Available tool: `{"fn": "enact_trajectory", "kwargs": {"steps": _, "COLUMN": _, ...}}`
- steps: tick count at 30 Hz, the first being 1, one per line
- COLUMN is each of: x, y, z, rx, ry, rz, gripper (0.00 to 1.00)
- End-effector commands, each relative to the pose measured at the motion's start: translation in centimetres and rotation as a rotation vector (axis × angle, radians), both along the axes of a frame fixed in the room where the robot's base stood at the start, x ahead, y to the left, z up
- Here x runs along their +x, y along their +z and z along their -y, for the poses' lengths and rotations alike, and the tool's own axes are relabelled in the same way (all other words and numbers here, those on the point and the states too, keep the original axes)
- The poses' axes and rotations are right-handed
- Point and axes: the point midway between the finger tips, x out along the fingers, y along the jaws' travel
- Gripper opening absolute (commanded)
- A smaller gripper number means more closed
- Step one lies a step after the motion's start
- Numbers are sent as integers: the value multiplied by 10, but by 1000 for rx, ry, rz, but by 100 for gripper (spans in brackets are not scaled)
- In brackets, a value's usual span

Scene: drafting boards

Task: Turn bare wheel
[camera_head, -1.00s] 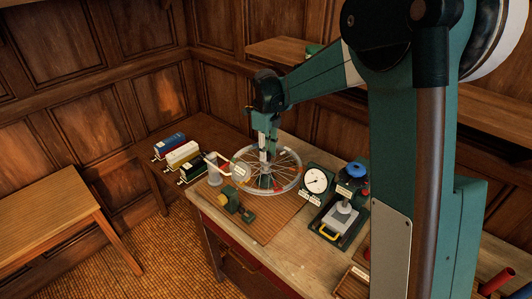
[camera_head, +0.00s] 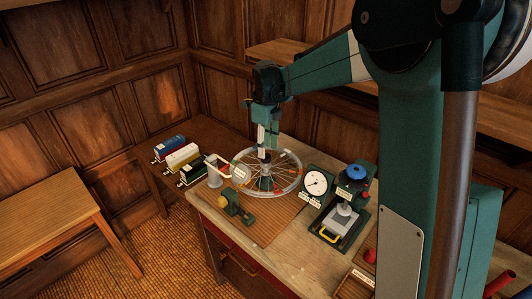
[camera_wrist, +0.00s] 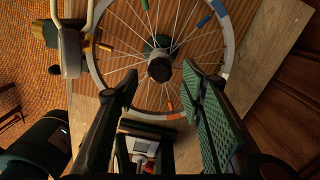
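The bare wheel (camera_head: 299,178) is a silver spoked wheel lying flat on a stand at the left part of the bench. Coloured marks sit on its rim and spokes. The wrist view shows the wheel rim (camera_wrist: 229,38) and its dark central hub (camera_wrist: 160,68). My gripper (camera_head: 265,156) points down above the middle of the wheel. In the wrist view my gripper (camera_wrist: 160,73) is open, its two fingers apart on either side below the hub, with nothing between them. Whether the fingertips touch any spoke cannot be told.
A white bent-tube stand (camera_head: 214,171) reaches the wheel's left edge. A green and yellow device (camera_head: 236,207) stands in front. A dial gauge (camera_head: 316,183) and a press with a blue knob (camera_head: 354,173) stand to the right. Small coloured boxes (camera_head: 181,155) sit to the left.

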Motion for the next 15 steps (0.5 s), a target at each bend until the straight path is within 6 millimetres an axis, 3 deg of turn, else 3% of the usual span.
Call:
{"fn": "enact_trajectory", "kwargs": {"steps": 9, "x": 0, "y": 51, "z": 0, "rx": 0, "ry": 0, "rz": 0, "gripper": 39}}
{"fn": "enact_trajectory", "kwargs": {"steps": 15, "x": 0, "y": 73, "z": 0, "rx": 0, "ry": 0, "rz": 0, "gripper": 39}}
